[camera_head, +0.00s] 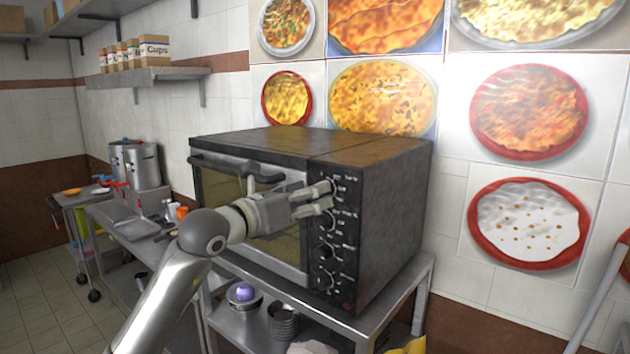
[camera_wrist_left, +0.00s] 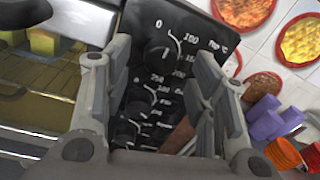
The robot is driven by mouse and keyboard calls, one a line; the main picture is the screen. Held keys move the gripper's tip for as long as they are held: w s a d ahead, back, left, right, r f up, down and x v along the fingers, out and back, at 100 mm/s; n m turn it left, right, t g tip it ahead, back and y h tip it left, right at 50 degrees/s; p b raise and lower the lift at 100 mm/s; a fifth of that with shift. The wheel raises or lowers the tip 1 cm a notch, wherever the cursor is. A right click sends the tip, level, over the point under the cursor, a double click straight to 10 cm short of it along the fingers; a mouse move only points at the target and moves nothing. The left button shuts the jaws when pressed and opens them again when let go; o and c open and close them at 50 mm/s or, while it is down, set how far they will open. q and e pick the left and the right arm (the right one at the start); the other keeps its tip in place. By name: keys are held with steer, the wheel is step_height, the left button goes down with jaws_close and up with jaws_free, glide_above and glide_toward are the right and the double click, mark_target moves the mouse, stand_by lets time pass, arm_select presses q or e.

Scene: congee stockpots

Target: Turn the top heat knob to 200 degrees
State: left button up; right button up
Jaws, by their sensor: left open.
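The black oven (camera_head: 385,190) stands on a metal table, with a column of black knobs on its front panel. In the left wrist view the top heat knob (camera_wrist_left: 160,54) is round and black, with white temperature numbers around it. My left gripper (camera_head: 328,196) is open in front of the upper panel and partly hides the top knob in the head view. In the left wrist view its fingers (camera_wrist_left: 152,66) stand apart on either side of the knob column, with the top knob showing between them; contact cannot be told. The right gripper is out of view.
The oven's door handle (camera_head: 236,166) is beside my left gripper. Lower knobs (camera_head: 327,251) lie below it on the panel. The metal table (camera_head: 400,300) has a bowl and stacked cups on its lower shelf. Steel pots (camera_head: 140,165) stand farther left.

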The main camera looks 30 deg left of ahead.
arm_select(q)
steer(key=shift+w+d+p, duration=0.2)
steer(key=shift+w+p, duration=0.15)
steer(key=shift+w, duration=0.8)
steer(key=shift+c, duration=0.4)
steer(key=c, duration=0.9)
